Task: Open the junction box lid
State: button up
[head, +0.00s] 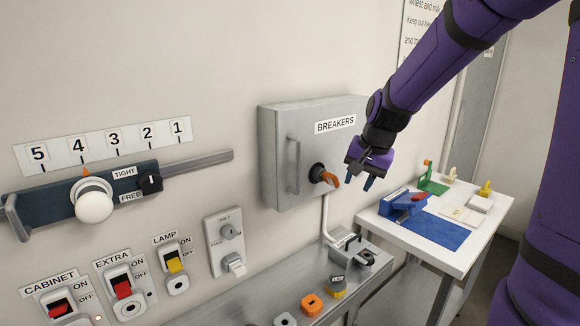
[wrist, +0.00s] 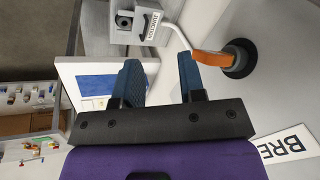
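My gripper (head: 359,178) is open and empty, with dark blue fingers. In the head view it hangs in front of the breaker cabinet's right side, near the orange rotary handle. The junction box (head: 345,241) is a small grey metal box below it, at the lower end of a conduit by the bench's back edge. In the wrist view the fingers (wrist: 158,68) stand apart, and the labelled junction box (wrist: 138,24) lies beyond them at the top. There is a clear gap between fingers and box. I cannot clearly tell how its lid sits.
The breaker cabinet (head: 287,165) sticks out from the wall, with its orange handle (head: 329,179) on the front. A metal bench (head: 285,290) below holds several small coloured parts. A white table (head: 470,262) with tools stands at the right.

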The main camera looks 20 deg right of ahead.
jog(key=s+a+r+n, duration=0.2)
jog(key=s+r, duration=0.1)
jog(key=s, duration=0.4)
jog(key=s+a+r+n+t, duration=0.1)
jog(key=s+a+r+n, duration=0.1)
jog(key=s, duration=0.6)
jog(key=s+a+r+n+t+h, duration=0.1)
jog(key=s+r+n, duration=0.3)
jog(key=s, duration=0.4)
jog(key=shift+s+a+r, duration=0.15)
jog(key=shift+a+r, duration=0.25)
jog(key=shift+a, duration=0.5)
